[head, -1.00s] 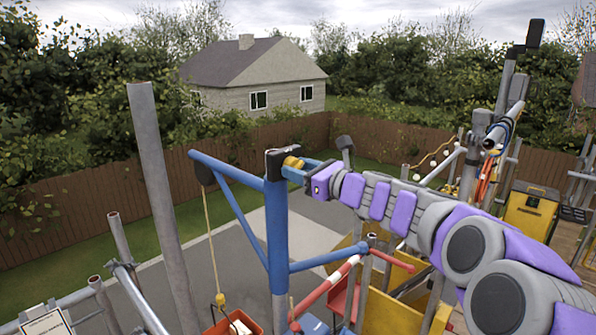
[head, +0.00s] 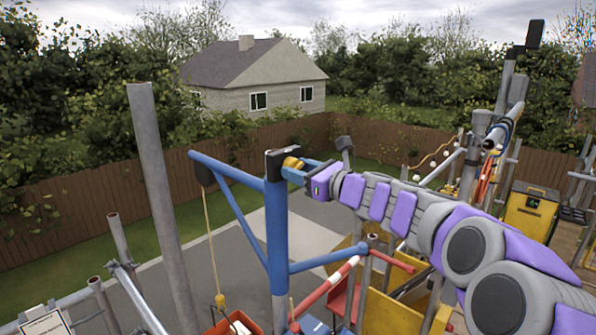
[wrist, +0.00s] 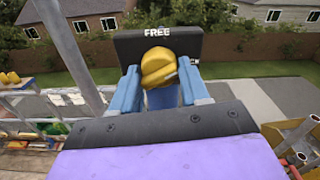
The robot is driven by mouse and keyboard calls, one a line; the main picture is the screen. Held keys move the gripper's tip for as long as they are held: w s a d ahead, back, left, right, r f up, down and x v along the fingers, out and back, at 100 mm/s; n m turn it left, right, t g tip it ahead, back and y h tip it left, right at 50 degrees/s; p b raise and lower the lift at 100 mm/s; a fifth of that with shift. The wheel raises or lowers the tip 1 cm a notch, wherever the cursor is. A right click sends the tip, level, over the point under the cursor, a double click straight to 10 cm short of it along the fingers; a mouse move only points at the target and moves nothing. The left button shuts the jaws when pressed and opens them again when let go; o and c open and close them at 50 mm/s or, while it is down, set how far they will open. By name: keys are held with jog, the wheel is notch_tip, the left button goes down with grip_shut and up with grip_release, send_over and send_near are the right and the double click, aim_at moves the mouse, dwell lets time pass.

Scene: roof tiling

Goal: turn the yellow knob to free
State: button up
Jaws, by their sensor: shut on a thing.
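The yellow knob (wrist: 159,67) sits on the face of a black box (wrist: 124,46) marked "FREE" along its top edge in the wrist view. My gripper (wrist: 160,80) has one blue finger on each side of the knob and is shut on it. The knob looks tilted, but its pointer setting cannot be read. In the head view the knob (head: 292,163) and the black box (head: 276,160) are at the top of a blue post (head: 277,235), with my gripper (head: 300,172) reaching them from the right.
A blue arm (head: 228,172) extends left from the post, with a rope (head: 210,240) hanging to an orange bucket (head: 235,322). A grey pole (head: 160,190) stands at left. A red-and-white bar (head: 325,290) and yellow bin (head: 390,305) are below my arm.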

jog(key=shift+f, duration=0.4)
jog(key=o, duration=1)
jog(key=shift+d+r, duration=0.1)
jog(key=shift+r, duration=0.2)
jog(key=b+v, duration=0.1)
jog(key=v, duration=1.6)
jog(key=shift+d+b, duration=0.2)
jog(key=shift+b, duration=0.15)
jog(key=shift+s+f, duration=0.1)
jog(key=shift+c, duration=0.4)
